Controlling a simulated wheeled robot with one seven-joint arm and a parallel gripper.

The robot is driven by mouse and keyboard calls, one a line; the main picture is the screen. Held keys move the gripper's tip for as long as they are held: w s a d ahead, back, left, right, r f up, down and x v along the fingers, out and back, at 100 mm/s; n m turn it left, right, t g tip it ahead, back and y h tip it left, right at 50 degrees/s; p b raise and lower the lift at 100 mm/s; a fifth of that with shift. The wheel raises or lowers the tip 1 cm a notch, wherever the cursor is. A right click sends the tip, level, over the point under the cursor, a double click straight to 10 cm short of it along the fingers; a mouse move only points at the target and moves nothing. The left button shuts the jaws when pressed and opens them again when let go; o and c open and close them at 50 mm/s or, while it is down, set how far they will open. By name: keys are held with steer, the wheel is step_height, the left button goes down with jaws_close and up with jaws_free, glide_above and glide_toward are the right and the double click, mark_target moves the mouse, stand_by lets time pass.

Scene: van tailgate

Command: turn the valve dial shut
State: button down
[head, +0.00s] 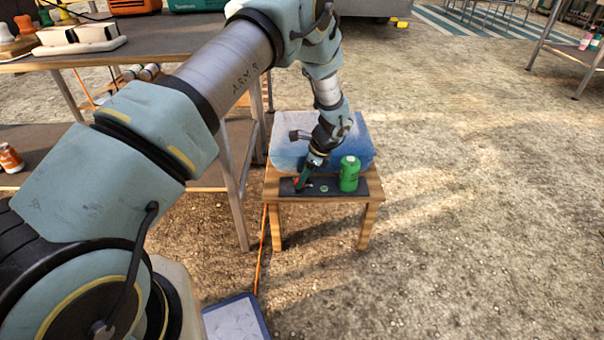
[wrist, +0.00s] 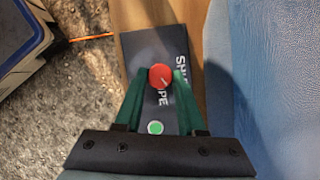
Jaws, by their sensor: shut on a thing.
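The valve dial is a round red knob with a pale pointer mark (wrist: 160,77), seen in the wrist view on a dark panel (wrist: 142,50). The panel has white lettering, partly hidden by my fingers. My gripper (wrist: 160,80) has its two green fingers shut on the dial, one on each side. In the head view my gripper (head: 303,182) reaches down to the left part of the panel (head: 328,189) on a small wooden table; the dial is mostly hidden there. A green round spot (wrist: 155,128) sits on the panel near the dial.
A green bottle-like container (head: 349,174) stands on the panel's right part. A blue box-like thing (head: 358,131) lies behind it on the wooden table (head: 322,199). A metal-legged workbench stands left. An orange cord (head: 262,250) runs along the floor. Open ground lies right.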

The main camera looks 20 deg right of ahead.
steer(key=n+g, duration=0.1)
steer(key=n, duration=0.1)
steer(key=n+g+y, duration=0.1)
steer(key=n, duration=0.2)
steer(key=shift+w+d+n+p, duration=0.1)
steer(key=shift+w+n+p, duration=0.05)
steer(key=shift+n+p, duration=0.15)
steer(key=n+g, duration=0.2)
steer(key=n, duration=0.3)
steer(key=shift+w+n, duration=0.15)
steer(key=shift+n, duration=0.15)
steer(key=c, duration=0.5)
jaws_free()
steer(key=p+v, duration=0.1)
steer(key=v, duration=0.9)
steer(key=shift+w+r, duration=0.25)
steer(key=shift+r, duration=0.15)
